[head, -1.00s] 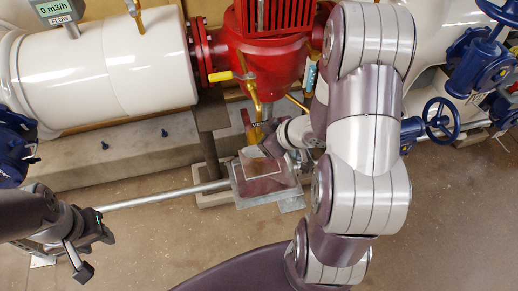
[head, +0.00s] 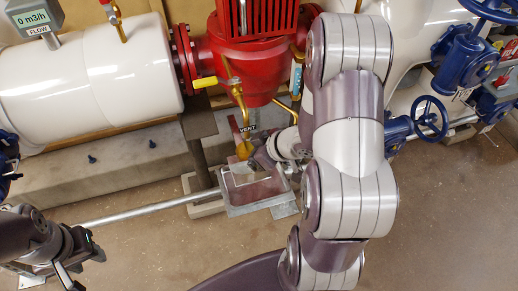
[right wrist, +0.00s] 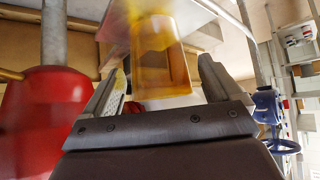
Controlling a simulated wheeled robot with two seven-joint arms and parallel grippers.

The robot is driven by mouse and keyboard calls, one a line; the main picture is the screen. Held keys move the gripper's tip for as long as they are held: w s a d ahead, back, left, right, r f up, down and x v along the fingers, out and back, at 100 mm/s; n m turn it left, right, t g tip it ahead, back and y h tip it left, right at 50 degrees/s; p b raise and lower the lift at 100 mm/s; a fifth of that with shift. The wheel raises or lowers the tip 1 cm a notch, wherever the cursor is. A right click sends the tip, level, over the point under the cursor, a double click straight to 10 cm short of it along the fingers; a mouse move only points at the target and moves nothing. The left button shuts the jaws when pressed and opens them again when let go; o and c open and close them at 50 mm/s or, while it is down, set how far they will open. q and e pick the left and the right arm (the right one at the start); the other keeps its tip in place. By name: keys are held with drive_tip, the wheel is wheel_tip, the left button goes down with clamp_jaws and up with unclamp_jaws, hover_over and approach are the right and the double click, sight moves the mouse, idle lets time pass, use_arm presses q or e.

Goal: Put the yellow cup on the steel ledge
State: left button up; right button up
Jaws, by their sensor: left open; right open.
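The yellow cup (right wrist: 160,45) is blurred in the right wrist view, just beyond and between the fingertips of my right gripper (right wrist: 158,82). The fingers stand apart on either side; I see no clear grip on the cup. In the head view a small yellow patch (head: 243,150), probably the cup, shows beside my right gripper (head: 260,157), which is partly hidden by my arm. A shallow grey steel tray-like surface (head: 232,206), perhaps the steel ledge, lies just below them in the picture. My left gripper (head: 78,264) is open and empty at the lower left.
A red pump (head: 255,60) with brass piping and a yellow-handled valve (head: 205,82) stands close above the right gripper. A large white pipe (head: 90,80) runs left. A blue handwheel (head: 429,117) is at right. The lower floor (head: 165,245) is clear.

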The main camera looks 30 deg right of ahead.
drive_tip(key=p+v, duration=0.5)
drive_tip(key=v, duration=0.6)
drive_tip(key=w+d+r+m+g+h, duration=0.2)
drive_tip(key=w+m+h, duration=0.1)
drive_tip(key=w+h, duration=0.15)
drive_tip(key=s+a+m+g, duration=0.3)
drive_tip(key=s+a, duration=0.3)
drive_tip(key=a, duration=0.5)
drive_tip(key=shift+s+a+r+g, duration=0.25)
drive_tip(key=shift+r+g, duration=0.25)
drive_tip(key=shift+g, duration=0.2)
